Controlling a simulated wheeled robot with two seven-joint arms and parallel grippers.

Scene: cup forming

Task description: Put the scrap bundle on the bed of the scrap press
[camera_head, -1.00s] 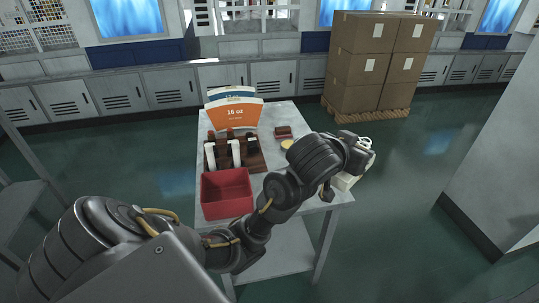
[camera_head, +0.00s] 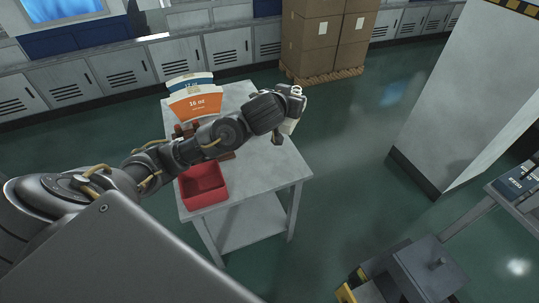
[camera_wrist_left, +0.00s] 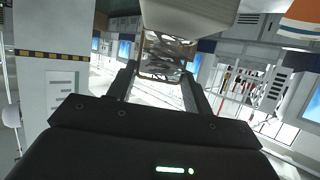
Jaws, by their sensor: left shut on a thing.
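My left gripper (camera_head: 291,102) is held out over the far right side of the table, above floor level. It is shut on a pale bundle (camera_head: 289,127), mostly hidden behind the hand in the head view. In the left wrist view, the fingers (camera_wrist_left: 160,70) close on its crumpled, looped part (camera_wrist_left: 168,50), with a smooth pale block above it. A grey machine with yellow edges (camera_head: 428,272) stands at the lower right, partly cut off; I cannot tell for sure that it is the scrap press. My right gripper is not in view.
The grey table (camera_head: 262,180) carries a red bin (camera_head: 203,186) and cup blanks (camera_head: 196,103), partly behind my arm. Stacked cartons (camera_head: 325,40) stand behind. Green floor between is clear.

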